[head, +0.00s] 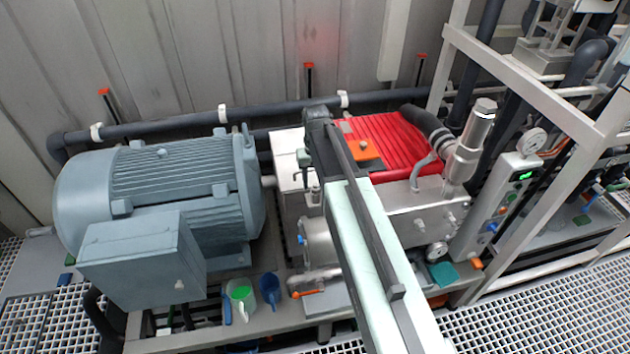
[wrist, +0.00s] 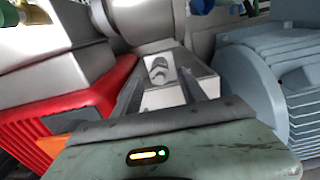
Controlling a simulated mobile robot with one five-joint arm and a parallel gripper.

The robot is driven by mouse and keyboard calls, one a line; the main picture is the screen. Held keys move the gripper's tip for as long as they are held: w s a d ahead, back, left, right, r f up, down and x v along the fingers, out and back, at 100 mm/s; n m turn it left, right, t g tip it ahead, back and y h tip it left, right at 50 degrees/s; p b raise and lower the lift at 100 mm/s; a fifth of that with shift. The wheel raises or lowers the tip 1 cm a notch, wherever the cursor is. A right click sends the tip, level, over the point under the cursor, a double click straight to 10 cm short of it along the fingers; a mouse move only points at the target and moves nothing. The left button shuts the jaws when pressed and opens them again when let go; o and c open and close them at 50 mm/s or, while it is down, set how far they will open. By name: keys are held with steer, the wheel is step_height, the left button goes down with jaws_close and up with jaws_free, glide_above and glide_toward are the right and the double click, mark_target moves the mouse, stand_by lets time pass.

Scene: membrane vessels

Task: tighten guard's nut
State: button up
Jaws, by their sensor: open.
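A pale box-shaped cover (head: 287,147), which looks like the guard, sits between the blue-grey motor (head: 165,190) and the pump block. In the head view my arm crosses the picture and hides part of the cover. I cannot make out the nut in either view.
A red ribbed cover (head: 390,140) lies right of my arm, with an orange piece (head: 362,150) near it. A green-topped jug (head: 242,298) and a blue jug (head: 270,288) stand at the front ledge. A pale frame (head: 545,100) and a gauge panel (head: 500,205) stand on the right.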

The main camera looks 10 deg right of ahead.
mark_target(316, 188)
step_height(316, 188, up, 6)
steer(key=p, duration=0.5)
steer(key=shift+f, duration=0.1)
steer(key=shift+s, duration=0.2)
steer(key=s, duration=1.4)
steer(key=shift+a, duration=0.25)
steer(key=shift+c, duration=1.2)
steer(key=shift+d, duration=0.1)
steer(key=shift+c, duration=0.2)
